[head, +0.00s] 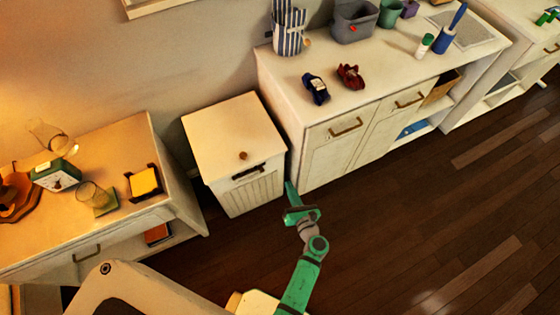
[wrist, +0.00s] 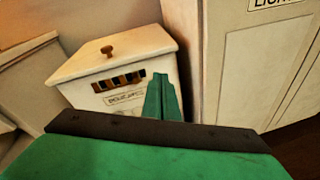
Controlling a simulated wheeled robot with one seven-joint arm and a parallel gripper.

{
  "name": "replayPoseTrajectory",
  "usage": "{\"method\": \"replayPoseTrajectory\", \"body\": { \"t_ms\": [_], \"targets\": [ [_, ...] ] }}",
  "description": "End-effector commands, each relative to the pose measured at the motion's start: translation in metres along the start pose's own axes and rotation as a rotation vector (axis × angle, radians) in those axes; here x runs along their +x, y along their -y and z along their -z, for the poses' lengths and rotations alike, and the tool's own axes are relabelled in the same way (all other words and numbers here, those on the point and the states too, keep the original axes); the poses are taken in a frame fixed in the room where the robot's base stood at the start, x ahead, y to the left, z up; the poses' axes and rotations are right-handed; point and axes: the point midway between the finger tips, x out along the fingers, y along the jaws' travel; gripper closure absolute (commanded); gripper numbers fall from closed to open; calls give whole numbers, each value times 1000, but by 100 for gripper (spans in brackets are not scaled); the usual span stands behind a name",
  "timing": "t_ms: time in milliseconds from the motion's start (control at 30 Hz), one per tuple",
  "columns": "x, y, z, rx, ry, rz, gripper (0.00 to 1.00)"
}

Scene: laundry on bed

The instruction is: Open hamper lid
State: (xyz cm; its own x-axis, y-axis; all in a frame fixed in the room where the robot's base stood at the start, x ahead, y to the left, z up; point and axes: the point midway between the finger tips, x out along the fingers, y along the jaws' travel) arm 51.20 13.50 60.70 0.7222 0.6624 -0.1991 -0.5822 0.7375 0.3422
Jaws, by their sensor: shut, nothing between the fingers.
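The hamper (head: 245,193) is a white box between two pieces of furniture. Its lid (head: 226,132) is shut and has a small brown knob (head: 243,155) near the front edge. The hamper also shows in the wrist view (wrist: 120,92), with its knob (wrist: 107,50) on top, dark slots below the lid and a label on the front. My green gripper (head: 291,188) is shut and empty, in front of the hamper's right front side and apart from the knob. In the wrist view its fingers (wrist: 162,98) are together and overlap the hamper's right edge.
A white cabinet (head: 335,150) stands close on the hamper's right, with two watches, a striped holder and bins on top. A nightstand (head: 115,150) stands on the left with a clock and glasses. The wooden floor (head: 410,220) in front is clear.

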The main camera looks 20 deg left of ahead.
Motion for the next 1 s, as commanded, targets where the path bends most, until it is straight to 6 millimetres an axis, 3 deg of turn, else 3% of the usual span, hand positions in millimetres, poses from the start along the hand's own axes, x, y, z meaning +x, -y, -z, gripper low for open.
{"method": "replayPoseTrajectory", "body": {
  "t_ms": [100, 300, 467, 1000],
  "targets": [
    [30, 14, 8, -197, -76, -42, 100],
    [52, 25, 18, -368, -147, -87, 100],
    [63, 26, 21, -392, -157, -96, 100],
    [137, 21, 33, -389, -156, -94, 100]
  ]
}}
